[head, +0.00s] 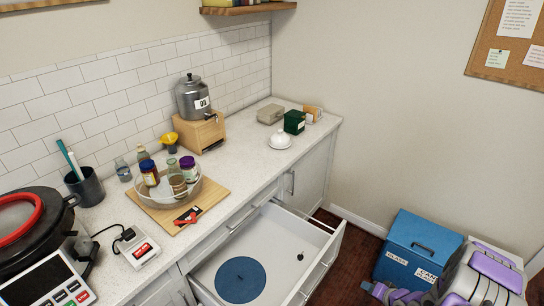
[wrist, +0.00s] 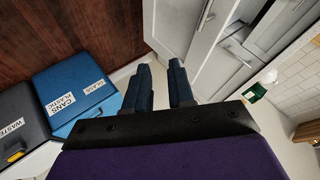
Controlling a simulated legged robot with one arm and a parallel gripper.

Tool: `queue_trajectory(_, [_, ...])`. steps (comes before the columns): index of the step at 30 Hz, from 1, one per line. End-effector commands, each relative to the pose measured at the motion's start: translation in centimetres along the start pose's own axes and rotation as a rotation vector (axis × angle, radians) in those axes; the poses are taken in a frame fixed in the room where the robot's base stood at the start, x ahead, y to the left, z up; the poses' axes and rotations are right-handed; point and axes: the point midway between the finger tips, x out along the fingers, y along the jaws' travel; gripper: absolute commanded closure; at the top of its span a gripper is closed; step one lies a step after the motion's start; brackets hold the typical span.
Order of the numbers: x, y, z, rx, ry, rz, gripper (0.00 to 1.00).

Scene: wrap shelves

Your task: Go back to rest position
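My gripper (wrist: 160,82) shows in the wrist view with its two dark blue fingers apart and nothing between them. It points past the floor and the white cabinet. In the head view my purple and white arm is at the lower right, in front of the blue bin; the fingertips cannot be made out there. The drawer (head: 210,266) below the counter stands open, with a round blue mat (head: 241,280) and a small black object (head: 300,256) inside.
The blue bin (head: 415,246) stands on the floor by the wall; a grey bin (wrist: 22,125) is beside it in the wrist view. The counter (head: 247,150) holds a wooden board with a round tray of jars, a metal dispenser, a white lidded dish (head: 280,141) and a green box (head: 294,122).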

Motion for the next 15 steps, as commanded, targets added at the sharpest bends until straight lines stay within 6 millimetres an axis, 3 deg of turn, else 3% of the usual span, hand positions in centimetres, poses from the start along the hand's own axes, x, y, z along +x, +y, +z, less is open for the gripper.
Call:
queue_trajectory(1, [-0.7, -0.7, -1.4, -0.043, -0.003, 0.044, 0.77])
queue_trajectory(7, [-4.0, -2.4, -5.2, -0.174, -0.037, 0.233, 0.77])
queue_trajectory(15, [-10.0, -6.3, -8.0, -0.292, -0.098, 0.449, 0.77])
